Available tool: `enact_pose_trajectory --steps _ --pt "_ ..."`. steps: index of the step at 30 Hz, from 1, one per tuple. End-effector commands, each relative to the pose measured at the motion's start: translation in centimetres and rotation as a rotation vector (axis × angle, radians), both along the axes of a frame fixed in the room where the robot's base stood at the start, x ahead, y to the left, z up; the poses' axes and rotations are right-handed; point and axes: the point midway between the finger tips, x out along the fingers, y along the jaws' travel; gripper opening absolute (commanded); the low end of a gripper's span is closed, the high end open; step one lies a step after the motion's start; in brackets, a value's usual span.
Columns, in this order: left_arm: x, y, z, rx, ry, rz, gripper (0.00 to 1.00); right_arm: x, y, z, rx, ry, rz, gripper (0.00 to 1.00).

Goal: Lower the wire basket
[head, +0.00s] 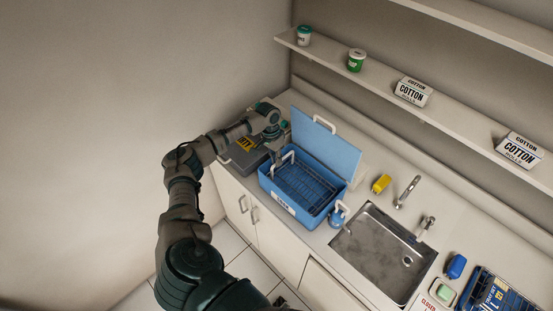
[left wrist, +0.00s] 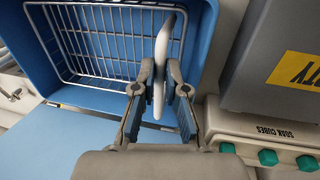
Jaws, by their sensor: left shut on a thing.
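The wire basket (head: 306,187) sits inside the open blue box (head: 269,187). Its wire grid and pale rim also show in the left wrist view (left wrist: 105,42). White looped handles stand at its two ends, the near-left one (head: 284,160) and the right one (head: 341,207). My left gripper (head: 276,153) is at the left end of the box. In the left wrist view its fingers (left wrist: 160,92) are shut on a white handle (left wrist: 161,50) at the basket's end. I cannot tell whether the basket touches the box floor. My right gripper is out of view.
The blue lid (head: 327,143) stands open behind the box. A grey case (head: 243,158) with a yellow label is left of it. A yellow item (head: 381,184), a steel sink (head: 384,252) and a tap (head: 408,191) are to the right. A shelf (head: 440,128) runs above.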

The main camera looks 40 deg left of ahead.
Motion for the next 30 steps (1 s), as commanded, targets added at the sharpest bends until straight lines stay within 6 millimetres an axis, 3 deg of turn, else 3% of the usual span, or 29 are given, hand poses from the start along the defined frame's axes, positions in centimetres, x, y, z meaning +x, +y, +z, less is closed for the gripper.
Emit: enact_pose_trajectory --steps 7,15,16,18,19,30 --pt "0.0 0.1 -3.3 0.002 0.003 0.002 0.00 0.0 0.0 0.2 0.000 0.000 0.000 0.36" --pt "-0.1 0.1 -3.8 0.004 0.005 0.002 0.00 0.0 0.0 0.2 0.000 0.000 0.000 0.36" --pt "-0.1 0.1 -3.8 0.005 0.006 0.002 0.17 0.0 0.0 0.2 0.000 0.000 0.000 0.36" --pt "-0.1 0.1 -3.8 0.004 0.006 0.002 0.34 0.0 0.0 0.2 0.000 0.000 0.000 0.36" --pt "-0.1 0.1 -3.8 0.003 0.005 0.002 0.37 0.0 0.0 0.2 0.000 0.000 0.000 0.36" --pt "-0.1 0.1 -3.3 0.004 0.001 0.002 0.37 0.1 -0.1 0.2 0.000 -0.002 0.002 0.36"
